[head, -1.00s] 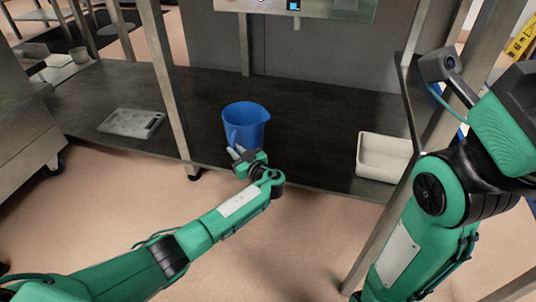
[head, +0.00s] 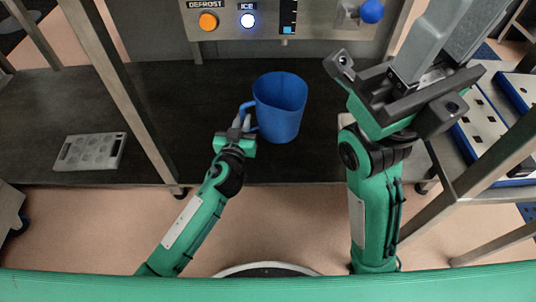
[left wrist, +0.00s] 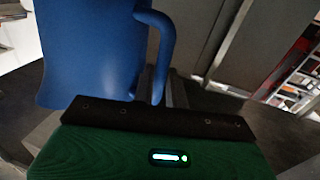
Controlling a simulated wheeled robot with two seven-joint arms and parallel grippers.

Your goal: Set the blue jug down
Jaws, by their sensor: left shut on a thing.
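The blue jug (head: 281,112) is upright over the dark lower shelf (head: 200,95), with its handle to the left. I cannot tell whether its base touches the shelf. My left gripper (head: 241,121) is shut on the jug's handle. The left wrist view shows the jug (left wrist: 88,50) beside the gripper, with the handle running down between the fingers, which are partly hidden. My right gripper (head: 440,50) is raised at the upper right, apart from the jug. Its fingertips are not clear enough to show whether it is open.
A grey mould tray (head: 90,151) lies on the shelf at left. A panel (head: 330,22) with DEFROST and ICE buttons and a blue knob (head: 372,11) is above the jug. Metal posts (head: 115,85) flank the shelf. A side table with a blue and white thing (head: 482,125) stands at right.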

